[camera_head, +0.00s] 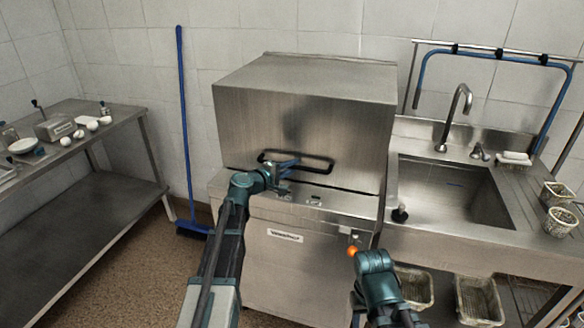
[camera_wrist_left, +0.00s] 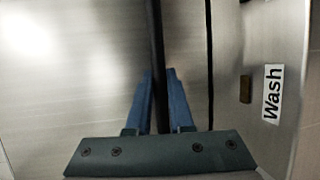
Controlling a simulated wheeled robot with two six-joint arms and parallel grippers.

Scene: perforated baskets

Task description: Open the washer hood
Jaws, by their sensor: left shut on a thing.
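The washer hood (camera_head: 300,125) is a big steel box, down on the washer body (camera_head: 300,255). Its black bar handle (camera_head: 325,158) runs across the lower front. My left gripper (camera_head: 292,165) is at the left part of this handle. In the left wrist view, the blue fingers (camera_wrist_left: 160,98) are on both sides of the black bar (camera_wrist_left: 156,45), shut on it. A dark gap (camera_wrist_left: 209,60) and a "Wash" label (camera_wrist_left: 272,93) show to the right there. My right arm (camera_head: 378,275) is low at the front right; its fingertips cannot be made out.
A steel sink (camera_head: 440,185) with a tap (camera_head: 456,110) and a blue hose (camera_head: 500,55) adjoins the washer on the right. Perforated baskets (camera_head: 478,300) stand below it. A blue broom (camera_head: 184,120) leans on the wall, left. A steel table (camera_head: 120,125) holds crockery. Floor between is clear.

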